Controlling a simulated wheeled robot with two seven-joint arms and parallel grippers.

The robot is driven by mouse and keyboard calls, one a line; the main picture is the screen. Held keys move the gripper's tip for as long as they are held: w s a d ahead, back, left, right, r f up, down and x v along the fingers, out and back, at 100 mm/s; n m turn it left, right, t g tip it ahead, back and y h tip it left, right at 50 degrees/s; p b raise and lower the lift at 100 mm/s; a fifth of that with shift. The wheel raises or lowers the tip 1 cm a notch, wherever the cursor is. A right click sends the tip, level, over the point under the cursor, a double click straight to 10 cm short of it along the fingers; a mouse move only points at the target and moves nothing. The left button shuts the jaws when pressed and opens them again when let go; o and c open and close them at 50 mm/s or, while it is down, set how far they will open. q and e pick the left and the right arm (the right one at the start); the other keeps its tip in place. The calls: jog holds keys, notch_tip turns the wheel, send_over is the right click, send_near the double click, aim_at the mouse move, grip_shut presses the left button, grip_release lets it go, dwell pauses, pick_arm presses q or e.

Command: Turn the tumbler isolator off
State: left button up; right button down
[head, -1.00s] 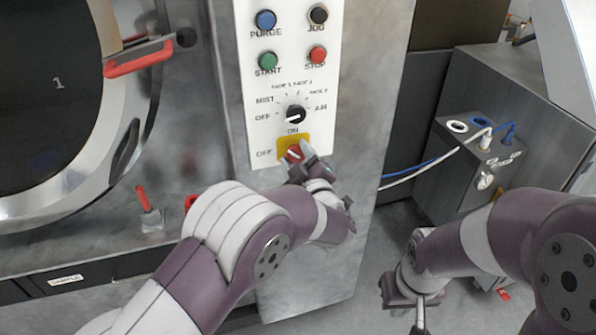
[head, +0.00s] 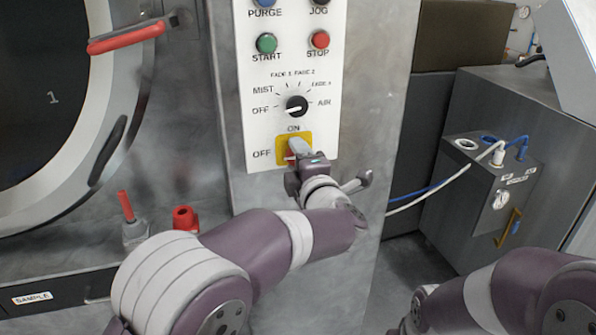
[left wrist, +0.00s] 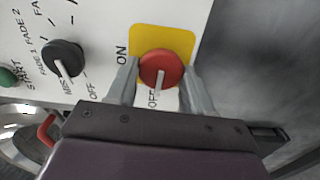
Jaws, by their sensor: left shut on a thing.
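The tumbler isolator is a red round knob (left wrist: 161,66) on a yellow plate (left wrist: 150,36), low on the white control panel. Its white pointer line points to the OFF label in the left wrist view; ON is a quarter turn away. In the head view the knob (head: 291,157) is mostly covered, and the yellow plate (head: 281,142) shows around it. My left gripper (head: 297,150) comes from below right, its fingers shut on the knob from both sides. The fingers also show in the left wrist view (left wrist: 163,80). My right arm is at the lower right, its gripper out of frame.
Above the knob is a black selector dial (head: 297,106), with START (head: 266,43) and STOP (head: 319,40) buttons higher up. A round door with a red handle (head: 126,37) is at left. A grey box with hoses (head: 480,185) stands at right.

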pick_arm(q)
jog(key=shift+n+b, duration=0.3)
jog(key=shift+n, duration=0.1)
jog(key=o, duration=1)
jog(key=v, duration=1.2)
jog(key=shift+s, duration=0.35)
